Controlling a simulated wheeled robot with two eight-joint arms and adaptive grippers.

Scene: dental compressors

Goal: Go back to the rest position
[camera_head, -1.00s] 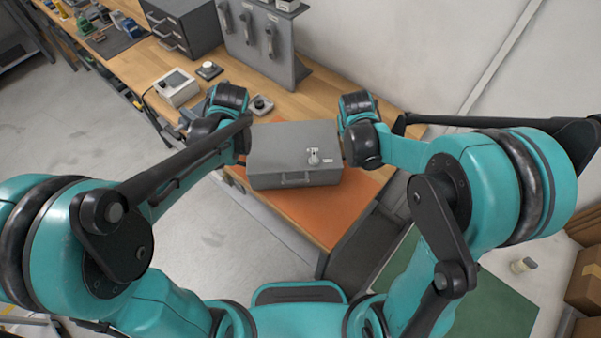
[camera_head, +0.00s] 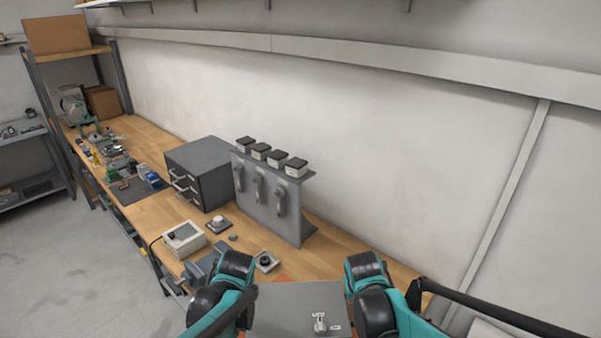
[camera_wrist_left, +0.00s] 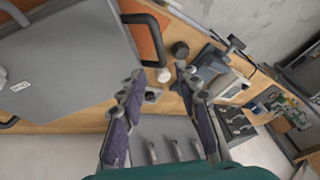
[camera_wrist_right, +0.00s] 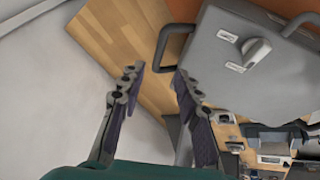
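A grey metal case (camera_head: 297,309) with a latch knob on top lies on the orange mat at the near end of the workbench, low in the head view. My left arm's wrist (camera_head: 233,279) is left of it and my right arm's wrist (camera_head: 368,285) is right of it; fingertips are hidden there. In the left wrist view my left gripper (camera_wrist_left: 163,86) is open and empty, beside the case (camera_wrist_left: 70,60) and its black side handle (camera_wrist_left: 148,45). In the right wrist view my right gripper (camera_wrist_right: 155,76) is open and empty, beside the case (camera_wrist_right: 225,60) and its handle (camera_wrist_right: 172,42).
The wooden workbench (camera_head: 150,212) runs along the wall. A grey drawer unit (camera_head: 203,172), an upright panel with handles (camera_head: 265,195) and a white control box (camera_head: 184,240) stand beyond the case. Floor at left is clear.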

